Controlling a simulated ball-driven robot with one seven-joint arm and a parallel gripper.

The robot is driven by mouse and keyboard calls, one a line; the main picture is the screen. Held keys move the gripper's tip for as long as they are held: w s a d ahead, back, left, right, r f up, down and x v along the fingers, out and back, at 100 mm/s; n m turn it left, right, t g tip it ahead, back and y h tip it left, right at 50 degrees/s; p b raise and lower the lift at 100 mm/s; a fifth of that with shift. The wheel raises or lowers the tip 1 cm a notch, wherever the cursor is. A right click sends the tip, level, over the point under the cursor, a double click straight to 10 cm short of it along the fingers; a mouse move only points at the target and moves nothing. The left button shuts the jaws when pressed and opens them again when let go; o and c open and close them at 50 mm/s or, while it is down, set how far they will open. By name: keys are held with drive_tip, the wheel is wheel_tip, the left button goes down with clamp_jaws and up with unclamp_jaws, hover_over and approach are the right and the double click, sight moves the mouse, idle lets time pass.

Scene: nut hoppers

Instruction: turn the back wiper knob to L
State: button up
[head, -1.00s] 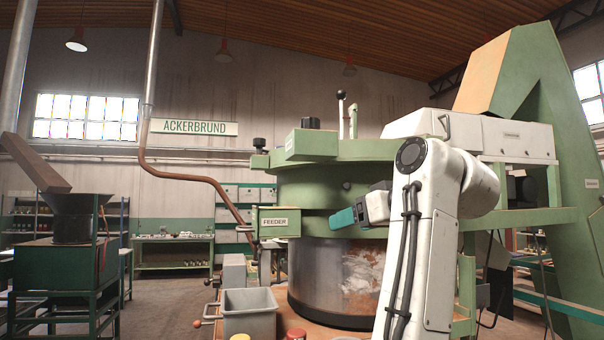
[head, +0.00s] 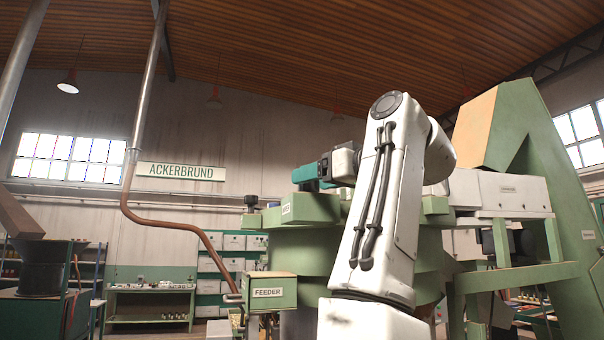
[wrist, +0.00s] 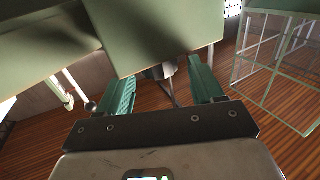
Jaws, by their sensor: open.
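The back wiper knob cannot be clearly made out. In the head view, a dark knob-like piece (head: 308,187) shows just below my gripper (head: 310,172), mostly hidden by it; I cannot tell whether it is that knob. Another black knob (head: 251,201) stands further left on the green machine. My gripper is raised over the machine top, its teal fingers pointing left. In the wrist view, my gripper (wrist: 160,85) is open, with a small dark part (wrist: 158,71) between and beyond the fingers, beside the machine's green block (wrist: 150,30). No L mark is readable.
The feeder box (head: 269,292) juts from the machine front at lower left. A ball-tipped lever (wrist: 90,105) shows left of the fingers in the wrist view. My arm hides much of the machine's middle. A green frame (head: 515,275) stands at right.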

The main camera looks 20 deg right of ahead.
drive_tip(key=shift+p+x, duration=0.75)
drive_tip(key=shift+x, duration=1.45)
clamp_jaws()
